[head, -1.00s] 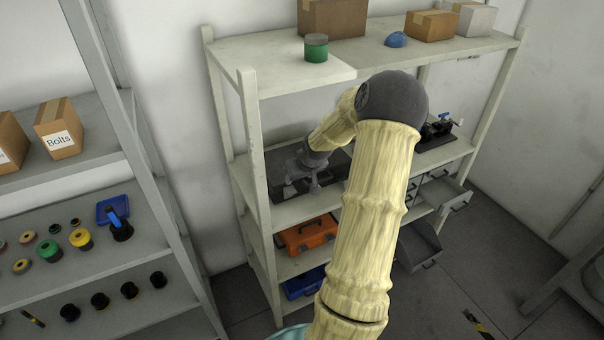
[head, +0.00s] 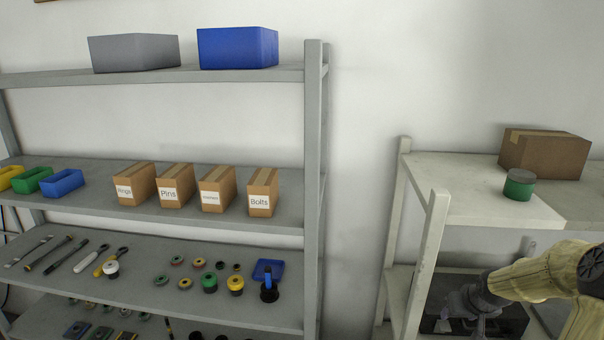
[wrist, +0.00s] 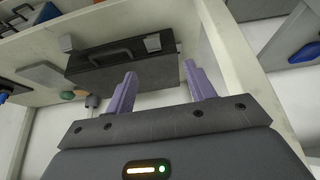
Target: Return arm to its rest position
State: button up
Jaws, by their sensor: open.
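My gripper (head: 474,312) shows at the lower right of the head view, at the middle level of the white shelf unit, below its top board. My arm (head: 545,277) reaches in from the right edge, bent at a dark joint; the rest of it is out of frame. In the wrist view my gripper (wrist: 160,75) has its two purple fingers apart with nothing between them. A dark case (wrist: 118,62) with a handle and light latches lies beyond the fingertips, apart from them as far as I can tell.
The white shelf unit (head: 430,250) has an upright post close left of my gripper. On its top stand a green tin (head: 519,185) and a cardboard box (head: 545,154). The grey rack (head: 315,180) at left holds labelled boxes, bins and tools. Bare wall lies between them.

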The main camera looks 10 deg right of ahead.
jog(key=s+a+r+g, duration=0.1)
jog(key=s+a, duration=0.4)
jog(key=a, duration=0.5)
jog(key=s+a+r+n+g, duration=0.1)
jog(key=s+a, duration=0.4)
jog(key=a, duration=0.5)
jog(key=s+a+r+n+y, duration=0.1)
jog(key=s+a, duration=0.4)
jog(key=a, duration=0.5)
jog(key=shift+s+a+r+g, duration=0.2)
jog(key=shift+a+r+g, duration=0.15)
jog(key=shift+r, duration=0.3)
